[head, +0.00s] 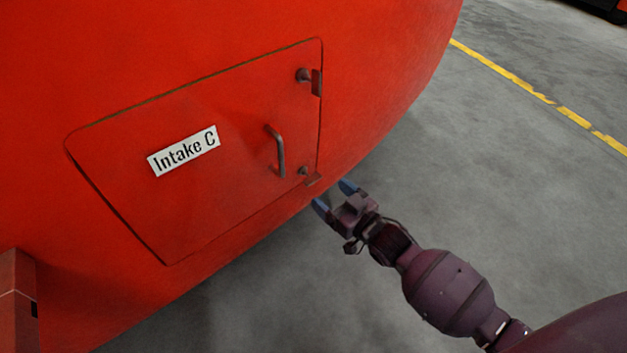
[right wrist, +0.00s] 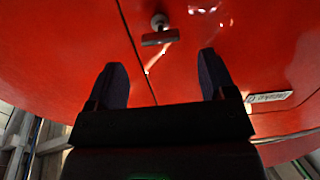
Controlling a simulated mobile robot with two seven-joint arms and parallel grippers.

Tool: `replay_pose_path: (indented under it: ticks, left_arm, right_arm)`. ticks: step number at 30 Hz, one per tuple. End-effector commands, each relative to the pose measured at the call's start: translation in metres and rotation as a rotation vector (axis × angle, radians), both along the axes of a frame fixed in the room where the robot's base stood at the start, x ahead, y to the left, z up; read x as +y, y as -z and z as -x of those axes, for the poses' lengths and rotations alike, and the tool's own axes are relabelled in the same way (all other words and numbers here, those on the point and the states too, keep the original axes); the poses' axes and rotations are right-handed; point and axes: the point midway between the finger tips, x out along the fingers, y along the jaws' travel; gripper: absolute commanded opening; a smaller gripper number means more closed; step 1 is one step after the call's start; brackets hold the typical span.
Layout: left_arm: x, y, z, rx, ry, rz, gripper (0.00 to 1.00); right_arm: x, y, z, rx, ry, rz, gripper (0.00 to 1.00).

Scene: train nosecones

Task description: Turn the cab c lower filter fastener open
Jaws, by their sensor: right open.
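The Intake C filter door (head: 215,190) is a red panel, closed in the red nosecone. Its lower fastener (head: 303,170) is a small dark knob at the door's lower right corner. The upper fastener (head: 303,75) is a larger dark knob near the upper right corner. My right gripper (head: 334,197) is open and empty, below and right of the lower fastener, apart from it. In the right wrist view, a round knob with a dark bar (right wrist: 160,38) shows beyond my open fingers (right wrist: 161,72); I cannot tell which fastener it is. My left gripper is not in view.
A dark curved handle (head: 277,152) stands out from the door, left of the lower fastener. A white label (head: 184,151) reads Intake C. Grey floor (head: 500,170) with a yellow line (head: 504,73) lies clear to the right.

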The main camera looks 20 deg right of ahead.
Motion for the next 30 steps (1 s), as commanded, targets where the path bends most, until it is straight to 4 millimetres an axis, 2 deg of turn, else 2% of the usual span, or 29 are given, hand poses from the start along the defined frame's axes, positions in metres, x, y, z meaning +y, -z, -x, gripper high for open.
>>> replay_pose_path:
  ticks: [5,12,18,26,30]
  left_arm:
    - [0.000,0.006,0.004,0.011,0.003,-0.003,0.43]
    - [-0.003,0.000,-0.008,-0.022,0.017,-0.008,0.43]
    - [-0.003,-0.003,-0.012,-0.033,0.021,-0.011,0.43]
    - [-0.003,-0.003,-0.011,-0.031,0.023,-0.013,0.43]
    - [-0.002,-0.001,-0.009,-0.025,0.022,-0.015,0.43]
  right_arm:
    - [0.010,0.003,-0.027,0.003,0.000,-0.001,0.77]
    - [0.019,0.003,-0.052,0.003,0.000,0.000,0.77]
    - [0.021,0.001,-0.060,0.002,0.000,0.001,0.77]
    - [0.022,0.000,-0.060,0.001,0.000,0.000,0.77]
    - [0.022,0.000,-0.060,0.001,0.000,0.000,0.55]
